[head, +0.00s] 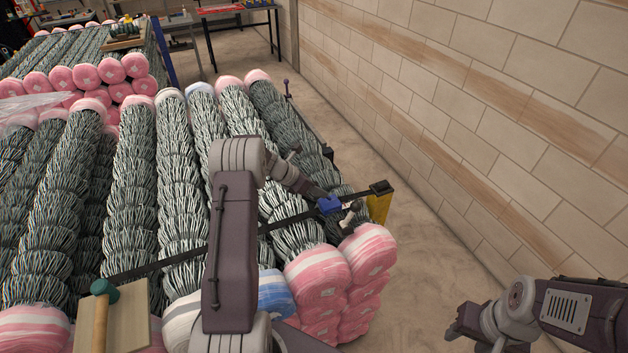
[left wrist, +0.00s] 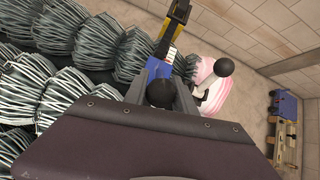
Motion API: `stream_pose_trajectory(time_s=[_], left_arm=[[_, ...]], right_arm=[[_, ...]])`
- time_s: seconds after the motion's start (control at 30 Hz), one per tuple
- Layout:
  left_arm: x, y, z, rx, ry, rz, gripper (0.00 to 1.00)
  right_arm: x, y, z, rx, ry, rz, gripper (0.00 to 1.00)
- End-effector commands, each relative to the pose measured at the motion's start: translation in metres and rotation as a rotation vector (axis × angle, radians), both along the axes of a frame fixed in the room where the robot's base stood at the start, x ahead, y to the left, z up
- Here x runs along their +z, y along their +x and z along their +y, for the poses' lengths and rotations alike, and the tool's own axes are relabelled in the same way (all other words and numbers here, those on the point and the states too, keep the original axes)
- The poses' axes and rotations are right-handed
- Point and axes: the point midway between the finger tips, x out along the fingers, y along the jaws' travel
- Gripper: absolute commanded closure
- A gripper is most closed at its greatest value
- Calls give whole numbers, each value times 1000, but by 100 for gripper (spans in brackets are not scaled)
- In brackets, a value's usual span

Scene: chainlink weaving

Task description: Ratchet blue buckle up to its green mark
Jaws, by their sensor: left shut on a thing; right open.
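The blue buckle (head: 329,204) sits on a black strap (head: 292,220) across the chain-link rolls, near a yellow post (head: 379,205). In the left wrist view the blue buckle (left wrist: 154,69) is just beyond my fingers, with a pale marked patch (left wrist: 171,55) beside it. My left gripper (head: 317,197) is at the buckle; in the wrist view its fingers (left wrist: 173,96) are shut on a black ball knob (left wrist: 159,92). A second black knob (left wrist: 223,67) stands on a pale lever to the right. I cannot make out a green mark. My right gripper (head: 458,333) is open, low at right.
Wire rolls (head: 130,190) with pink-wrapped ends (head: 318,272) fill the left. A teal-headed mallet (head: 104,290) lies on a board at lower left. A brick wall (head: 480,110) rises at right, with open floor (head: 400,270) before it. A blue-and-tan object (left wrist: 283,125) stands at right.

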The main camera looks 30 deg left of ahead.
Motion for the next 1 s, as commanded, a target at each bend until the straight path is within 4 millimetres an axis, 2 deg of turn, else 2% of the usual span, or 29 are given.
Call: stream_pose_trajectory(time_s=[0.03,0.2,0.67,0.7,0.73,1.0], left_arm=[[9,3,0,1,9,4,100],[7,4,-2,2,30,29,100],[5,5,-2,4,37,36,100],[5,5,-2,4,37,36,60],[5,5,-2,3,37,37,52],[4,4,-2,1,37,39,50]], right_arm=[[11,0,0,0,0,0,53],[19,0,0,0,0,0,53],[20,0,0,0,0,0,53],[20,0,0,0,0,0,53],[20,0,0,0,0,0,53],[20,0,0,0,0,0,53]])
